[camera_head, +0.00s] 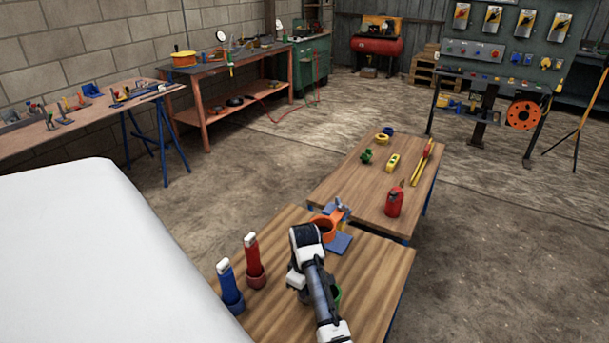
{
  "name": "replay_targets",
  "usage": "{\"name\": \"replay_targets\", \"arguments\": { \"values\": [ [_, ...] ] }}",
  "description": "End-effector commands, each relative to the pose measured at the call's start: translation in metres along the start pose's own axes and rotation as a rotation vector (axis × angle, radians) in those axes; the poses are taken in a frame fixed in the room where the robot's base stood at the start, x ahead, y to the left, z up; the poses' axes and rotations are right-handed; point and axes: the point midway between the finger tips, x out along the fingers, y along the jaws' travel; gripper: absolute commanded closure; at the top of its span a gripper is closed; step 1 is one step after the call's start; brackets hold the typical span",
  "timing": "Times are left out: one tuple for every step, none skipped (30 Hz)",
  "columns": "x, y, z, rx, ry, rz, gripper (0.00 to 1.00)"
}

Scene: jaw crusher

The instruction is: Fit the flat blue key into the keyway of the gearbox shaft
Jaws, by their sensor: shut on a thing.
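My arm reaches over the front wooden bench, and its end, my gripper (306,238), is seen from behind. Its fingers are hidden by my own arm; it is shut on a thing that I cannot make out. Close beyond it is an orange round part (325,229), partly covered by my arm. A flat blue plate (340,243) lies beside that part, and a small blue and grey piece (339,209) is just behind. I cannot tell which is the gearbox, and no shaft, keyway or blue key can be made out.
A blue-handled tool (227,279) and a red-handled tool (252,256) stand upright in holders on the bench's left. A green thing (337,296) is half hidden by my arm. A second bench behind holds a red can (395,202). The bench's right side is clear.

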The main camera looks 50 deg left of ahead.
Motion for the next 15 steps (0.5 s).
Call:
{"name": "replay_targets", "arguments": {
  "values": [
    [0.0027, 0.0001, 0.0001, 0.000, 0.000, 0.000, 1.00],
    [0.0041, 0.0001, 0.0001, 0.000, 0.000, 0.001, 1.00],
    [0.0050, 0.0002, 0.0001, 0.000, 0.000, 0.001, 1.00],
    [0.0052, 0.0003, 0.0001, 0.000, 0.000, 0.001, 1.00],
    [0.0052, 0.0004, 0.0000, 0.000, 0.001, 0.002, 1.00],
    [0.0051, 0.0004, 0.0000, 0.000, 0.001, 0.002, 1.00],
    [0.0050, 0.0004, 0.0000, 0.000, 0.001, 0.002, 1.00],
    [0.0050, 0.0004, 0.0000, 0.000, 0.001, 0.002, 1.00],
    [0.0050, 0.0004, 0.0000, 0.000, 0.001, 0.002, 1.00],
    [0.0053, 0.0004, 0.0000, 0.000, 0.001, 0.002, 1.00],
    [0.0060, 0.0004, 0.0001, 0.000, 0.001, 0.001, 1.00],
    [0.0072, 0.0003, 0.0001, 0.000, 0.000, 0.001, 1.00],
    [0.0082, 0.0004, 0.0001, 0.000, 0.000, 0.001, 1.00],
    [0.0088, 0.0003, 0.0001, 0.000, 0.000, 0.001, 0.88],
    [0.0083, 0.0003, 0.0001, 0.000, 0.001, 0.001, 0.83]
  ]
}}
